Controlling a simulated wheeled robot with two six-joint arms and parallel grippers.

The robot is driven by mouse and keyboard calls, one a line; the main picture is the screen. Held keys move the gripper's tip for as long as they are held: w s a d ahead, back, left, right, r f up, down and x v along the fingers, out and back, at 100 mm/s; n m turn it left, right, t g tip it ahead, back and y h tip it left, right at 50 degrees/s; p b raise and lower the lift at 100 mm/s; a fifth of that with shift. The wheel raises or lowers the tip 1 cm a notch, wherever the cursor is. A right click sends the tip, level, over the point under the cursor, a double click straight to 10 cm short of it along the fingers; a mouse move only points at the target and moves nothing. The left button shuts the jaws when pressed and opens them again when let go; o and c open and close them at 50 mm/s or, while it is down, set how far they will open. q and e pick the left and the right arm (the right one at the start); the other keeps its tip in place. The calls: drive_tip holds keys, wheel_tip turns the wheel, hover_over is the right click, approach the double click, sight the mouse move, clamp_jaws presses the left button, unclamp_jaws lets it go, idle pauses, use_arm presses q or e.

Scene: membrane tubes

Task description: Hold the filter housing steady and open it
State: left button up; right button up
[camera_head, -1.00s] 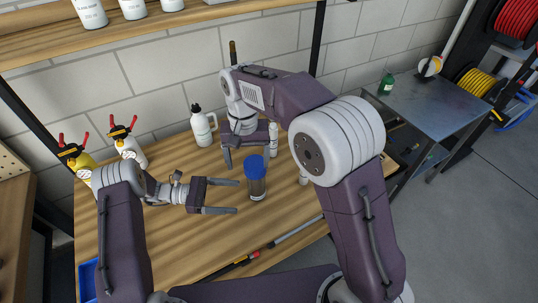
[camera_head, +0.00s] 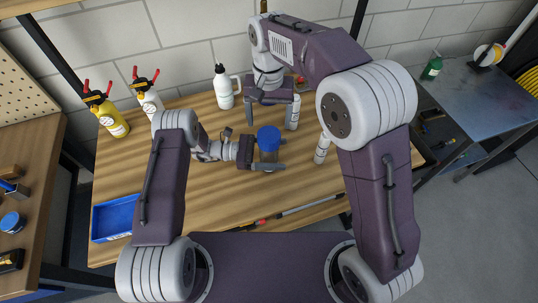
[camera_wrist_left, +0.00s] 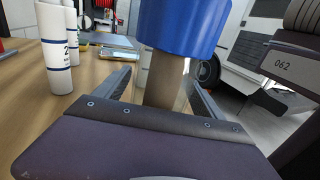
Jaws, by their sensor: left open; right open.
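The filter housing has a blue cap (camera_head: 268,138) and a clear brownish body (camera_head: 269,157), and stands upright on the wooden bench. In the left wrist view the body (camera_wrist_left: 163,82) is between my left fingers, below the cap (camera_wrist_left: 185,22). My left gripper (camera_head: 272,153) is open around the body from the left; gaps show beside the body in the wrist view. The cap partly hides its far finger. My right gripper (camera_head: 272,112) is open and empty, fingers pointing down, just behind and above the cap.
A blue tray (camera_head: 113,218) is at the bench's left. A long-handled tool (camera_head: 300,209) lies along the front edge.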

sight(269, 134)
use_arm(q)
drive_tip(key=shift+d, duration=0.2)
drive_tip(key=c, duration=0.4)
clamp_jaws()
use_arm(e)
drive_tip(key=m, duration=2.2)
wheel_tip(269, 134, down, 8)
